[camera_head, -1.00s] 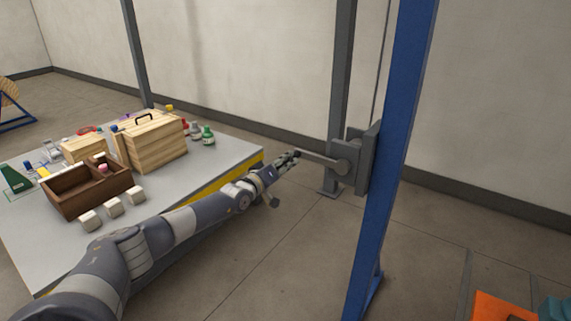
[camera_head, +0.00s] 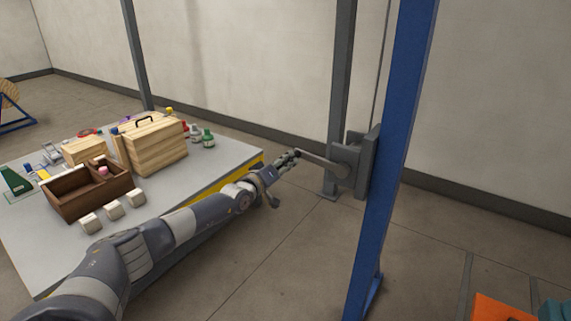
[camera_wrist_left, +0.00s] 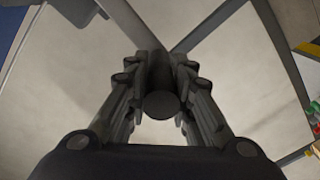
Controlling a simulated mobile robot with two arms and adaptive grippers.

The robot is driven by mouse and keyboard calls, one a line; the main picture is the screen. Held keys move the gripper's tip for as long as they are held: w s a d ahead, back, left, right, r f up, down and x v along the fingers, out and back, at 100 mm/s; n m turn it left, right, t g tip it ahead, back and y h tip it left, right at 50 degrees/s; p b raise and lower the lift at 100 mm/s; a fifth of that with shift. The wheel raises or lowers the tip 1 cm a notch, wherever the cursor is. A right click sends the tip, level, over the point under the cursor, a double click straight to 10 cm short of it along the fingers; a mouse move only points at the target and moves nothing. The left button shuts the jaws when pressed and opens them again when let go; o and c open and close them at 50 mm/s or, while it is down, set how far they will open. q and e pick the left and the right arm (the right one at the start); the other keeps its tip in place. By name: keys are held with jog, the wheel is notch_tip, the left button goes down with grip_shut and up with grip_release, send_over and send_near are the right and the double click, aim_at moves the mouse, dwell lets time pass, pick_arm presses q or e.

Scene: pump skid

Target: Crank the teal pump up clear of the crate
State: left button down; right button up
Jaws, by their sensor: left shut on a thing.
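My left gripper (camera_head: 286,161) is shut on the crank handle, at the outer end of the grey crank arm (camera_head: 322,164). In the left wrist view the handle's dark round end (camera_wrist_left: 161,104) sits between the two fingers of my left gripper (camera_wrist_left: 160,95). The crank arm runs to the grey winch housing (camera_head: 352,160), mounted on the blue post (camera_head: 393,160). A teal thing, likely the pump (camera_head: 552,309), shows only in part at the bottom right corner, beside an orange surface. The crate cannot be made out. My right gripper is out of view.
A grey table (camera_head: 40,240) at left holds a brown divided box (camera_head: 70,197), wooden boxes (camera_head: 155,146), white blocks (camera_head: 113,210) and bottles. The orange surface (camera_head: 497,309) lies at bottom right. The floor between table and post is clear.

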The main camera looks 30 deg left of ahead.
aim_at(279, 167)
pick_arm(q)
jog(key=shift+w+r, duration=0.15)
jog(key=shift+r, duration=0.8)
jog(key=c, duration=1.4)
grip_release()
jog(key=shift+o, duration=0.2)
jog(key=shift+d+r, duration=0.1)
jog(key=shift+d, duration=0.1)
jog(key=shift+a+f, duration=0.2)
jog(key=shift+f, duration=0.15)
jog(key=shift+s+d+f, duration=0.15)
jog(key=shift+s+f, duration=0.1)
jog(key=shift+s, duration=0.55)
jog(key=shift+s+r, duration=0.1)
jog(key=shift+s, duration=1.5)
jog(key=s, duration=0.7)
jog(key=shift+s+a+r, duration=0.2)
jog(key=shift+a+r, duration=0.05)
jog(key=shift+r, duration=0.1)
